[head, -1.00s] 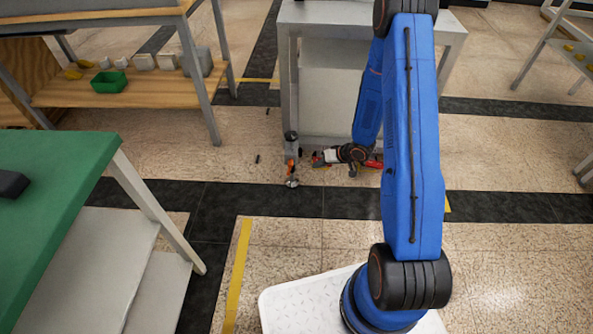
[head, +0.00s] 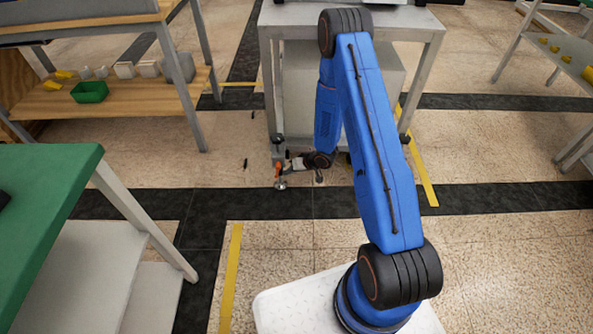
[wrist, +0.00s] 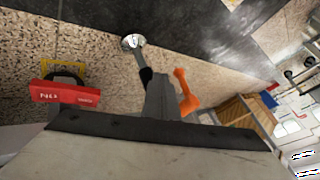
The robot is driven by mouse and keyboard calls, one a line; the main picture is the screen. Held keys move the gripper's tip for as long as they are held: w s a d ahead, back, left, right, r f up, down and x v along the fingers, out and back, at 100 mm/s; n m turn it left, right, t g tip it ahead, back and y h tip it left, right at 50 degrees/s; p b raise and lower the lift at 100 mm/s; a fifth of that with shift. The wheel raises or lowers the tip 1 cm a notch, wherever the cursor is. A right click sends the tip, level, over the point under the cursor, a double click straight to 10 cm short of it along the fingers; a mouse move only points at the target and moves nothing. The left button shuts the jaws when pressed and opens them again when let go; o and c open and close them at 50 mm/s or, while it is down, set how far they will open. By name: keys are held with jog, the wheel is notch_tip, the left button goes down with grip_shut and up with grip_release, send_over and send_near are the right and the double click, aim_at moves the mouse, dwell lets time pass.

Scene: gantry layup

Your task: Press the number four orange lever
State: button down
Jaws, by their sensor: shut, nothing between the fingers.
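A small orange lever (head: 278,183) sits low at the front left leg of the grey cart (head: 350,18), just above a round metal foot. In the wrist view the orange lever (wrist: 186,92) stands beside a grey leg with a round silver foot (wrist: 132,41). No number is readable on it. My gripper (head: 289,164) is low near the floor, just right of and slightly above the lever in the head view. It looks shut and empty. Whether it touches the lever I cannot tell. I cannot make out its fingertips in the wrist view.
A green-topped table (head: 40,215) is at the left. A wooden-shelf bench with a green bin (head: 90,92) stands behind it. Open floor lies in front of the cart.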

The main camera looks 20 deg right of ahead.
aim_at(277, 173)
jog(key=shift+w+a+r, duration=0.1)
jog(key=shift+a+r, duration=0.05)
jog(key=shift+a, duration=0.95)
jog(key=shift+a+f+t+y, duration=0.2)
jog(key=shift+t+y, duration=0.1)
jog(key=shift+y, duration=0.3)
jog(key=shift+w+a+f+m+t+y, duration=0.1)
jog(key=shift+w+a+m+t+y, duration=0.2)
jog(key=shift+a+t+y, duration=0.55)
jog(key=shift+w+a+f+m+t+y, duration=0.15)
jog(key=shift+a+m+t+y, duration=0.25)
jog(key=shift+y, duration=0.95)
jog(key=shift+w+a+r+m+t+y, duration=0.1)
jog(key=shift+w+a+m+t+y, duration=0.15)
jog(key=shift+a+t+y, duration=0.6)
jog(key=shift+g+y, duration=0.25)
jog(key=shift+g, duration=0.15)
